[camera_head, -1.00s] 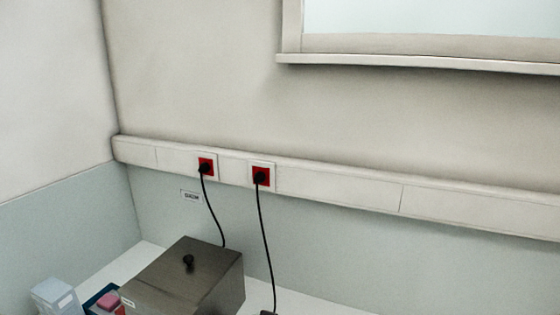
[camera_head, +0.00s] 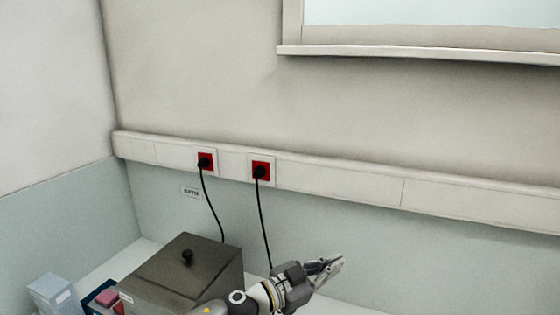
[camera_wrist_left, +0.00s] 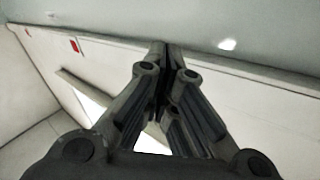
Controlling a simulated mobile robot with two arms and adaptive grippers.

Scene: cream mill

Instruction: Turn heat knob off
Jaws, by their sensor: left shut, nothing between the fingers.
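A grey metal box (camera_head: 185,275) with a black knob (camera_head: 187,256) on its sloped lid stands on the counter at lower left. My arm hides part of the counter and the box's lower right side. My right gripper is not in view.
Two red sockets (camera_head: 261,170) (camera_head: 205,161) with black plugs sit on the wall trunking (camera_head: 335,182). Two black cables hang down. A clear container (camera_head: 50,293) and a blue tray (camera_head: 100,293) with a pink item (camera_head: 106,298) stand left of the box.

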